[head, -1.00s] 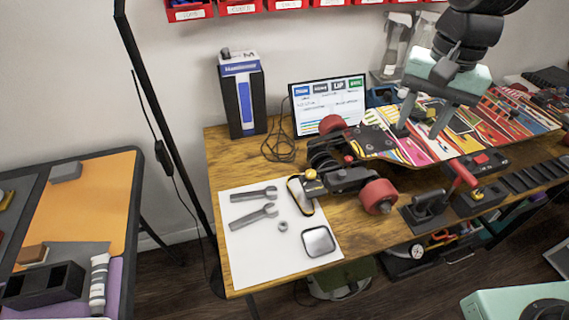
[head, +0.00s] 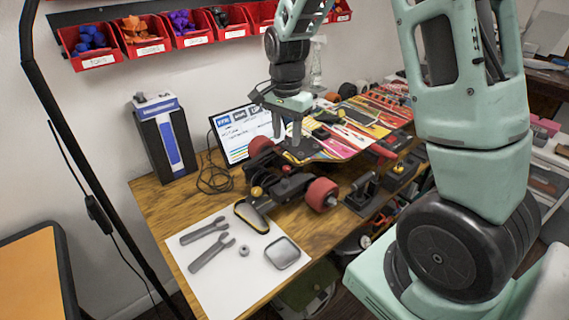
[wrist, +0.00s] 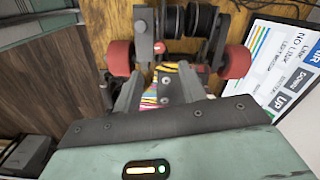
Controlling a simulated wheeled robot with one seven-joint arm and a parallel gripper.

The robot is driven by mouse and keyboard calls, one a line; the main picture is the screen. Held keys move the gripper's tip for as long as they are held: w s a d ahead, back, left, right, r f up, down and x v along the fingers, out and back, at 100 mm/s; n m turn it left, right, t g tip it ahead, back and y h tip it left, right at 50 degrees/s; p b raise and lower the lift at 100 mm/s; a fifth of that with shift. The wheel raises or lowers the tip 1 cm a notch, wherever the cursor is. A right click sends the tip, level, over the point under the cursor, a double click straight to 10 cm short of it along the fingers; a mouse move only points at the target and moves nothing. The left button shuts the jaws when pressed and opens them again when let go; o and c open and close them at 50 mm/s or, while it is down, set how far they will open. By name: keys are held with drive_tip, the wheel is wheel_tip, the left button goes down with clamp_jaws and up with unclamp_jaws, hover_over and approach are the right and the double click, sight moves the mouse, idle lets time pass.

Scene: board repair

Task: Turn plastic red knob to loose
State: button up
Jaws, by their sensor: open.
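A skateboard (head: 350,128) with a colourful deck lies on the wooden table, its truck and red wheels facing left. A small red knob (head: 286,169) shows on the black truck hardware in the head view. In the wrist view a small red part (wrist: 159,47), likely the same knob, sits between the two red wheels, just beyond my fingertips. My gripper (head: 288,132) points down over the truck end of the deck. In the wrist view my gripper (wrist: 161,75) is open, with a strip of deck between its fingers and nothing held.
A white sheet (head: 215,285) holds two wrenches (head: 205,231), a nut and a square metal dish (head: 282,253). A monitor (head: 235,140) and a blue-black box (head: 165,140) stand behind. Red bins (head: 145,45) hang on the wall.

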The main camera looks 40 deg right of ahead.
sight(287, 167)
wheel_tip(287, 167, down, 10)
drive_tip(key=shift+r, duration=0.15)
idle(0.3)
clamp_jaws()
